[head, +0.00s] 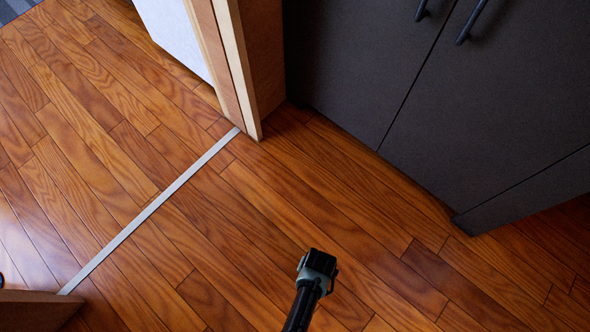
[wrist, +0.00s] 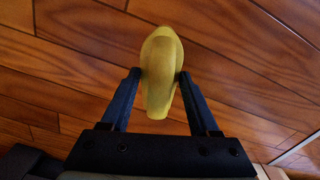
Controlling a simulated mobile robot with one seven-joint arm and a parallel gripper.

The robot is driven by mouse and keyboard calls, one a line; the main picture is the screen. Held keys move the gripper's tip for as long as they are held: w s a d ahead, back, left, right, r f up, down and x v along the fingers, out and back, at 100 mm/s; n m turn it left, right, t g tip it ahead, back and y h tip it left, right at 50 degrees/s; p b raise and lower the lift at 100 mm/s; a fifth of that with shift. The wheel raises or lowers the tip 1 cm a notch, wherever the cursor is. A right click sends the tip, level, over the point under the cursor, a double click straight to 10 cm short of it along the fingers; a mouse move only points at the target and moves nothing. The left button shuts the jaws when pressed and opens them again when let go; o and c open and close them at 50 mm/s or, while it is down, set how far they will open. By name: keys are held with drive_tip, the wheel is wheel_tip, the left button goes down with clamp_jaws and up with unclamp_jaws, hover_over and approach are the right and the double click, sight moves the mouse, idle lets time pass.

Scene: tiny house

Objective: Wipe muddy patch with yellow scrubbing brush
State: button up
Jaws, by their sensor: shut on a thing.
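The yellow scrubbing brush (wrist: 161,53) is between the two dark fingers of my gripper (wrist: 159,78) in the wrist view. The fingers press on its sides, and it points away from the palm above the wooden floor. Its bristles cannot be made out. In the head view, the end of my arm shows at the bottom centre, but the fingers and the brush are hidden there. No muddy patch shows in either view.
Dark cabinets (head: 500,100) with door handles stand at the right. A wooden door frame (head: 235,65) ends at a pale threshold strip (head: 150,208) across the floor. A wooden piece (head: 38,309) is at the lower left. The wooden floor (head: 260,225) between is clear.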

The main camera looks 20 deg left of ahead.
drive_tip(key=shift+r+p, duration=1.95)
drive_tip(key=shift+r, duration=0.35)
